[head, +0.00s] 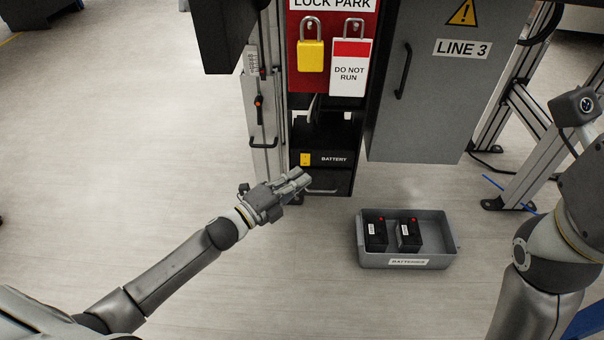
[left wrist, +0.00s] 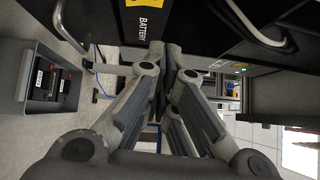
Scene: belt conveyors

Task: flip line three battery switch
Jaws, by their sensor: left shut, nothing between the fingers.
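The battery box (head: 333,160) is a black unit with a white BATTERY label, low in the cabinet beside the LINE 3 door. A small yellow switch (head: 305,159) is on its front, left of the label. My left gripper (head: 304,177) is shut and empty, its fingertips just below the switch in the head view. I cannot tell whether they touch the box. In the left wrist view, the shut fingers (left wrist: 165,58) are close to the box front, and the BATTERY label (left wrist: 151,20) shows sideways above them. My right gripper is outside the view; only my right arm shows.
A grey tray (head: 446,250) with two black batteries stands on the floor. The LINE 3 cabinet door (head: 430,110) with its handle hangs to the right. A red lock board (head: 300,82) with a yellow padlock (head: 311,56) is above.

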